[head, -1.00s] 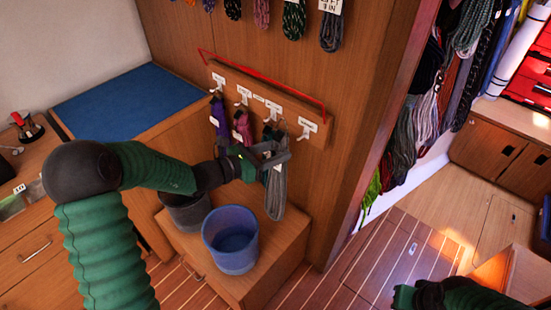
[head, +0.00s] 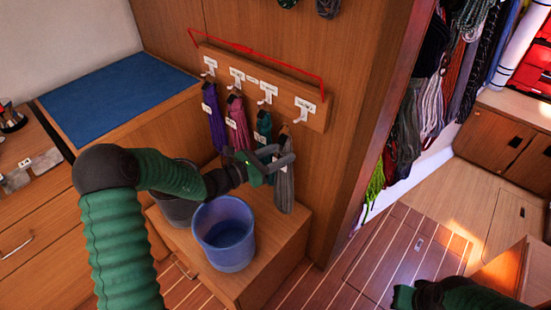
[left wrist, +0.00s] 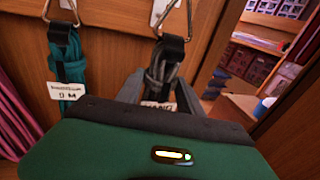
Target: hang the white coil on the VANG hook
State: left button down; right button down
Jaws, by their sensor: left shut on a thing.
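My left gripper (head: 280,153) is shut on a pale grey coil (head: 284,188), which hangs upright in front of the wooden hook board. In the left wrist view the coil (left wrist: 163,72) shows a black strap, a metal ring and a tag (left wrist: 160,106) partly reading VANG, between my fingers. Its ring (left wrist: 166,14) is at a white hook, the rightmost hook (head: 303,110) on the board. I cannot tell whether the ring is around the hook or just in front of it. That hook's label is too small to read. My right gripper (head: 404,297) is at the bottom right edge, its fingers unclear.
Purple (head: 214,118), magenta (head: 237,122) and teal (head: 264,132) coils hang left of the grey one. A red line (head: 250,50) runs along the board (head: 285,92). A blue bucket (head: 224,235) and a grey bucket (head: 176,208) stand below on a wooden box (head: 268,240).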

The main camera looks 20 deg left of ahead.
pick_arm(q)
jog(key=shift+w+d+f, duration=0.15)
jog(key=shift+w+d, duration=0.05)
jog(key=shift+w, duration=0.45)
jog(key=shift+w+d+b, duration=0.15)
jog(key=shift+w+b, duration=0.35)
jog(key=shift+w, duration=0.3)
jog(key=shift+w+d+f+b, duration=0.2)
jog(key=shift+w+d+b, duration=0.05)
jog(key=shift+w, duration=0.35)
jog(key=shift+w+d+f+b, duration=0.2)
jog(key=shift+w+f+b, duration=0.1)
jog(key=shift+w, duration=0.25)
jog(key=shift+w+d+f+b, duration=0.15)
jog(key=shift+w+d+b, duration=0.1)
jog(key=shift+w, duration=0.35)
jog(key=c, duration=0.7)
grip_release()
jog(key=shift+f, duration=0.1)
